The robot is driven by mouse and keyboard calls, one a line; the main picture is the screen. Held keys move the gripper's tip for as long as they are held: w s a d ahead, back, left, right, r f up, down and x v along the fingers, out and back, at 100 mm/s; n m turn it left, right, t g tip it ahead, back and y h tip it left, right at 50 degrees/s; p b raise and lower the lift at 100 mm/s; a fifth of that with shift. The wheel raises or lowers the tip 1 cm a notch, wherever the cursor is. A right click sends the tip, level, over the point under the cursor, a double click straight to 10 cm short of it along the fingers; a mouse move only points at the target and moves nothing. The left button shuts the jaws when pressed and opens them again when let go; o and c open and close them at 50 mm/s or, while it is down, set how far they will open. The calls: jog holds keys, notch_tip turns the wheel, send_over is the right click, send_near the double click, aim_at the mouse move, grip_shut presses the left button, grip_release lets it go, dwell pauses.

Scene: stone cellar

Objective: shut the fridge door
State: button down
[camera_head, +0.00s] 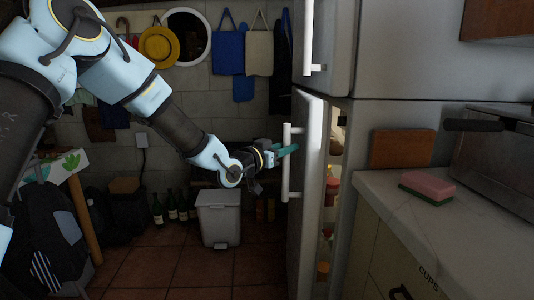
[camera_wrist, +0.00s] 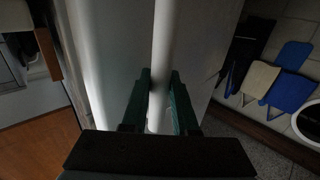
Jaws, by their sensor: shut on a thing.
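The lower fridge door (camera_head: 309,190) stands open in the head view, with a gap between it and the fridge body (camera_head: 375,115). Bottles and jars (camera_head: 328,190) show in the gap. The door has a white vertical bar handle (camera_head: 286,178). My gripper (camera_head: 290,149) is at the upper part of this handle. In the wrist view, the green fingers of my gripper (camera_wrist: 160,75) lie on both sides of the white handle (camera_wrist: 164,45), shut on it. The upper fridge door (camera_head: 329,45) looks shut.
A counter (camera_head: 400,195) with a pink and green sponge (camera_head: 426,185) stands right of the fridge. A white bin (camera_head: 218,218) and dark bottles (camera_head: 172,205) stand on the tiled floor by the back wall. A backpack (camera_head: 50,230) is at left.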

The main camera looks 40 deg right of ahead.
jog(key=s+d+b, duration=0.1)
jog(key=s+d, duration=0.2)
jog(key=shift+s+d, duration=0.1)
jog(key=shift+s, duration=0.3)
jog(key=shift+s+r, duration=0.1)
jog(key=shift+s, duration=0.15)
jog(key=shift+d, duration=0.1)
jog(key=c, duration=0.7)
grip_release()
jog(key=shift+s, duration=0.15)
jog(key=b, duration=0.2)
send_near(305, 148)
